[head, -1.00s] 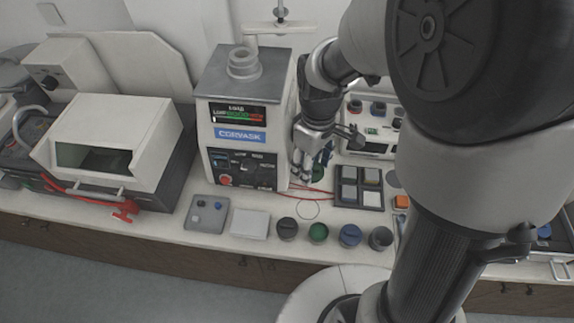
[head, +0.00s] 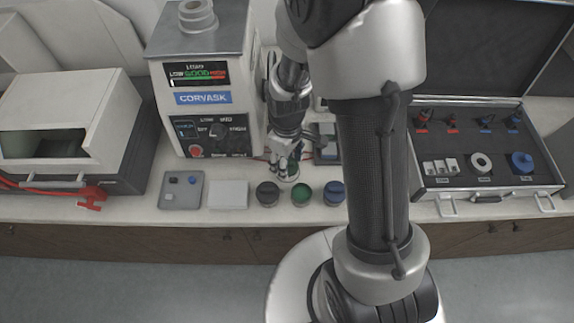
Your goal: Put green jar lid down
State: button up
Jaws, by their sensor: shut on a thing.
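My gripper (head: 287,162) points down over the bench in front of the Corvask press (head: 205,90). It is shut on the green jar lid (head: 293,170), which is mostly hidden behind the fingers, low over the worktop; I cannot tell whether it touches the surface. Just in front and to the right stands a jar with green contents (head: 302,194). A dark jar (head: 267,193) is to its left and a blue one (head: 334,192) to its right, partly behind my arm.
A white pad (head: 228,194) and a grey tray with small parts (head: 181,190) lie to the left. A white box-shaped machine (head: 60,130) stands at far left. An open case (head: 430,185) with labelled parts is at right. My arm hides the bench between.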

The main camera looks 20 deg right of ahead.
jog(key=shift+f, duration=1.15)
jog(key=shift+f+b, duration=0.2)
jog(key=shift+b, duration=0.15)
jog(key=o, duration=0.7)
jog(key=shift+r, duration=0.1)
jog(key=s+r+m+t+p, duration=0.1)
jog(key=s+r+m+p, duration=0.1)
jog(key=r, duration=1)
jog(key=s+r+m+t+p, duration=0.1)
jog(key=s+r+p, duration=0.15)
jog(key=r, duration=1.05)
jog(key=s+r+m+t, duration=0.1)
jog(key=s+r, duration=0.1)
jog(key=s, duration=0.1)
jog(key=s+r+m, duration=0.2)
jog(key=s+r, duration=0.1)
jog(key=s, duration=0.1)
jog(key=s+r+m+t, duration=0.1)
jog(key=s+r, duration=0.1)
jog(key=s, duration=0.1)
jog(key=shift+s+d+r+m+t, duration=0.1)
jog(key=shift+s+r+m+t, duration=0.2)
jog(key=shift+s, duration=0.05)
